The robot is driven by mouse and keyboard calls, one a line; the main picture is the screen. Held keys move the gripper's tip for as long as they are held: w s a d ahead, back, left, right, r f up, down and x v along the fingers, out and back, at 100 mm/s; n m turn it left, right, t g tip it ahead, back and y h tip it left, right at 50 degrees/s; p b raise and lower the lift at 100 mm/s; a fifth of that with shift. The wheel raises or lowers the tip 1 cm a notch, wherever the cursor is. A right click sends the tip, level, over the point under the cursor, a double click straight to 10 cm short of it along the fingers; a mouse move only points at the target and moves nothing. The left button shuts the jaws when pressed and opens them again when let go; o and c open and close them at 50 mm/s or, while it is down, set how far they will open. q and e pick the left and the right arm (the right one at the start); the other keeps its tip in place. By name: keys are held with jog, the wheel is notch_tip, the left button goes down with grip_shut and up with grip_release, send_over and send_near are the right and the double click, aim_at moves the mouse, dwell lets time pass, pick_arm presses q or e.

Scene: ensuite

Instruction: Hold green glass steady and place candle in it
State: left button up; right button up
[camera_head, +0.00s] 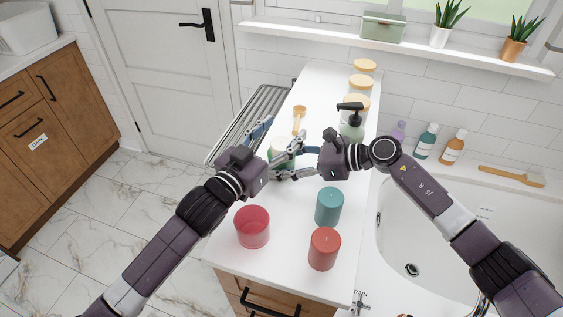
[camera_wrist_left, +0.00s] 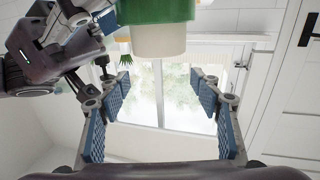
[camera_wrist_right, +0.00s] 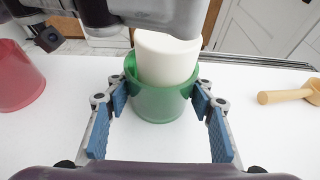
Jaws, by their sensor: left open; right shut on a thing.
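The green glass (camera_wrist_right: 160,106) stands on the white counter. The white candle (camera_wrist_right: 167,58) sits in it, its upper part above the rim and leaning slightly. Its lower end is hidden by the glass. My right gripper (camera_wrist_right: 160,90) is shut on the green glass, one finger pad on each side. My left gripper (camera_wrist_left: 160,88) is open and empty; the left wrist view shows the green glass (camera_wrist_left: 165,10) and the candle (camera_wrist_left: 160,40) beyond its fingers, apart from the pads. In the head view both grippers mostly hide the glass.
A red glass (camera_head: 252,227), a teal candle (camera_head: 329,206) and a red candle (camera_head: 324,248) stand at the counter's near end. A soap pump bottle (camera_head: 352,126) and lidded jars (camera_head: 362,83) stand farther back. A wooden scoop (camera_head: 299,119) lies beyond the grippers. The bathtub (camera_head: 440,225) is to the right.

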pick_arm(q)
jog(key=v, duration=1.2)
pick_arm(e)
jog(key=o, duration=1.3)
jog(key=shift+o, duration=0.2)
